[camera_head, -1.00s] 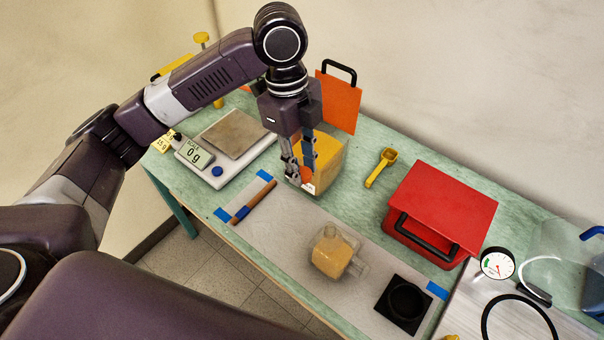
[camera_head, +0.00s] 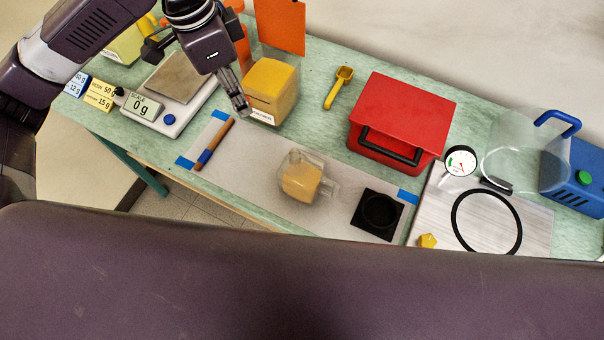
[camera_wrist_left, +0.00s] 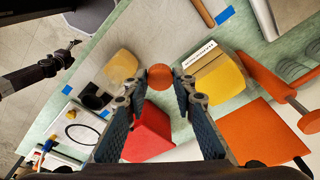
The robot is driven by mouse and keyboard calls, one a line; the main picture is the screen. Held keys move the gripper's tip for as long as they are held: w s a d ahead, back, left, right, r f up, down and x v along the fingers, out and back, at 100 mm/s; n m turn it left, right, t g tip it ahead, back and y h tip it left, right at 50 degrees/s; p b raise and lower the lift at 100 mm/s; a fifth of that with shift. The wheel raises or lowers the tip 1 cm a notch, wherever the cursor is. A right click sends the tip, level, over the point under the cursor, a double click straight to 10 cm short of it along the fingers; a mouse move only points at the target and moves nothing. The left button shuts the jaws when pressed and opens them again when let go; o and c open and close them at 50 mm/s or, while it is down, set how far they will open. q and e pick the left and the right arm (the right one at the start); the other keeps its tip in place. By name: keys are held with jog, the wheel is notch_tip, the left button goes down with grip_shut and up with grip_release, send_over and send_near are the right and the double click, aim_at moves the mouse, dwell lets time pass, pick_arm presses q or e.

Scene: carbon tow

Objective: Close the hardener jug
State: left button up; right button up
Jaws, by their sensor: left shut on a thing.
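An amber box-shaped jug (camera_head: 272,86) with a white label stands on the bench; the label is too small to read. It also shows in the left wrist view (camera_wrist_left: 218,78). My left gripper (camera_head: 243,108) is at the jug's left front side in the head view, pointing down. In the left wrist view its fingertips are shut on a round orange cap (camera_wrist_left: 160,77). The cap is apart from the jug in that view. The jug's opening is not clear. My right gripper (camera_wrist_left: 75,44) seems to show small at the left wrist view's upper left; its jaws are unclear.
A scale (camera_head: 172,90) stands left of the jug. A clear cup with amber content (camera_head: 302,180), a black square holder (camera_head: 379,214), a yellow scoop (camera_head: 338,88) and a red box (camera_head: 402,122) are to the right. An orange panel (camera_head: 280,25) stands behind.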

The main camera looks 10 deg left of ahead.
pick_arm(q)
jog(key=a+n, duration=0.1)
jog(key=n, duration=0.3)
jog(key=s+a+n+y+b, duration=0.1)
jog(key=n, duration=0.3)
jog(key=s+n, duration=0.1)
jog(key=n, duration=0.2)
jog(key=shift+s+a+r+n+t+y, duration=0.25)
jog(key=shift+a+n+t+y, duration=0.05)
jog(key=shift+a+n+t, duration=0.1)
